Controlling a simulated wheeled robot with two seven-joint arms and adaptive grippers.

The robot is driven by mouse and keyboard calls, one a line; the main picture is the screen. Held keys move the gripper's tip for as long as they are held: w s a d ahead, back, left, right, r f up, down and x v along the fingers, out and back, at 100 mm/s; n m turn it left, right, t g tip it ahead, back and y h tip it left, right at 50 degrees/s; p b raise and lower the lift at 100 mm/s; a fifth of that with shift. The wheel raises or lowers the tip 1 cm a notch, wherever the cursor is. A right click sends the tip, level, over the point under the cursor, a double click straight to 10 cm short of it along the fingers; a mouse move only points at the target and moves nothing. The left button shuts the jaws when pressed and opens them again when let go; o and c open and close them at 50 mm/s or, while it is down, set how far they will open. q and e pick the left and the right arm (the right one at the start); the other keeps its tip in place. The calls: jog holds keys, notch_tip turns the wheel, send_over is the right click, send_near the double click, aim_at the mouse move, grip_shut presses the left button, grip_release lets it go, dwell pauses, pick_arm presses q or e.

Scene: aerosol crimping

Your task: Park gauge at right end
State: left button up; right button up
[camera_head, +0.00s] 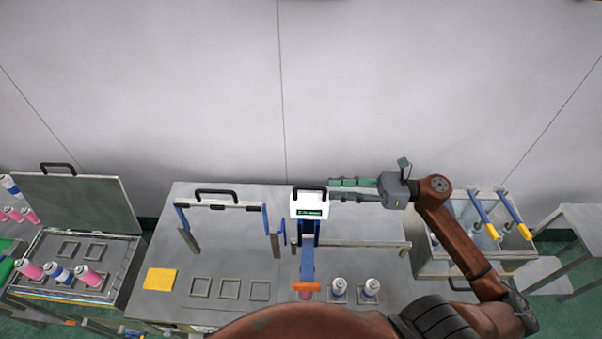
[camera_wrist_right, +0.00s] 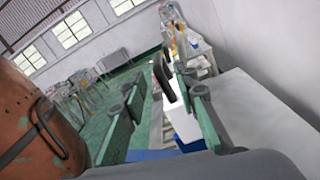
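The gauge (camera_head: 306,202) is a white box with a small green-lit display and a black handle on top. My left gripper is out of view.
A rail (camera_head: 365,244) runs right from the gauge. Two white-topped cans (camera_head: 369,288) stand right of the upright. A blue-legged frame with a black handle (camera_head: 216,193) stands left. An open-lidded case (camera_head: 80,205) holds cans at far left; a bin (camera_head: 460,268) stands right.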

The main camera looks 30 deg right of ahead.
aim_at(315, 187)
jog(key=p+x, duration=0.1)
jog(key=x, duration=0.2)
jog(key=p+x, duration=0.1)
jog(key=x, duration=0.2)
jog(key=shift+w+a+r+p, duration=0.15)
jog(key=shift+a+r+p, duration=0.05)
jog(key=shift+a+p, duration=0.1)
jog(key=shift+w+a+f, duration=0.1)
jog(key=shift+w+a, duration=0.1)
jog(key=shift+a, duration=0.25)
jog(key=shift+c, duration=0.5)
grip_shut()
